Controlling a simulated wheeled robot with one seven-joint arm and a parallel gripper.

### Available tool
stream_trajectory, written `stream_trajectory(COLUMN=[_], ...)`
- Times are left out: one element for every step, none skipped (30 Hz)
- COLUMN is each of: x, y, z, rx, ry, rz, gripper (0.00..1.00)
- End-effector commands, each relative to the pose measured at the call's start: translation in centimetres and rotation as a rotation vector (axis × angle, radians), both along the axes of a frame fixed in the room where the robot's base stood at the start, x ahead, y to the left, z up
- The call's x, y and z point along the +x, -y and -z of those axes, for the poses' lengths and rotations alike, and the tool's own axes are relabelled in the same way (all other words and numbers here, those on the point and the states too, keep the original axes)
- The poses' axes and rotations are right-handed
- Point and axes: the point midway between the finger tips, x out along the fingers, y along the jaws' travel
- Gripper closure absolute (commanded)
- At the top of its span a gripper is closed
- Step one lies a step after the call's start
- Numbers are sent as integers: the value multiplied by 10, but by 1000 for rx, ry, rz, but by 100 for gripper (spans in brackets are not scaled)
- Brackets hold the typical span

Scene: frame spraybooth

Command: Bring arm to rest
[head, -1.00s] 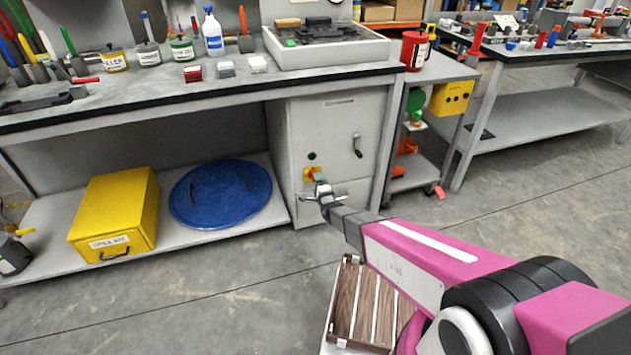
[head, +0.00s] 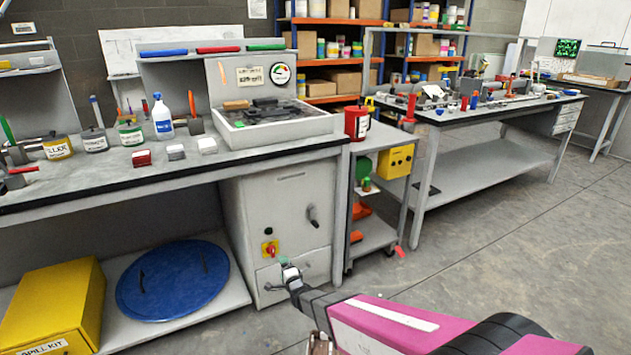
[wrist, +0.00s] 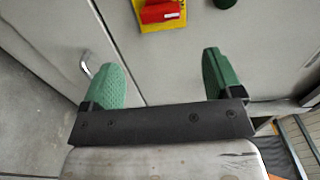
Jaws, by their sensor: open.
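My gripper (wrist: 163,85) shows in the wrist view with its two green fingers spread wide and nothing between them. In the head view my gripper (head: 287,271) is at the end of my pink arm, in front of the lower part of the grey cabinet (head: 290,208). A red switch on a yellow plate (head: 270,250) is on the cabinet front, just above and left of the gripper. The switch also shows at the top of the wrist view (wrist: 160,12), beyond the fingertips and apart from them.
A workbench (head: 110,178) with jars and a spray bottle (head: 162,117) runs along the left. A yellow spill kit box (head: 50,305) and a blue round lid (head: 173,281) lie on its lower shelf. A trolley (head: 378,235) stands right of the cabinet. Floor at right is open.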

Motion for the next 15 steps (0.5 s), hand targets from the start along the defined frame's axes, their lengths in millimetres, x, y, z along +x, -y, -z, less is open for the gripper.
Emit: stream_trajectory(x=[2, 5, 8, 11, 13, 17, 19, 21, 22, 22, 23, 21, 20, 18, 14], y=[8, 14, 24, 31, 40, 53, 63, 74, 89, 100, 112, 128, 140, 152, 169], z=[-5, -7, -11, -14, -17, -21, -25, -28, -32, -36, -40, -44, -48, -52, -57], rx=[-33, -63, -109, -149, -194, -258, -309, -361, -432, -484, -536, -608, -661, -712, -780], ry=[-8, -15, -27, -38, -50, -71, -88, -106, -131, -153, -174, -206, -229, -255, -289], rz=[13, 20, 33, 42, 51, 62, 67, 73, 76, 77, 76, 70, 63, 54, 37], gripper=[15, 15, 15, 15, 15, 15, 15, 15, 15, 15, 15, 15, 15, 15, 15])
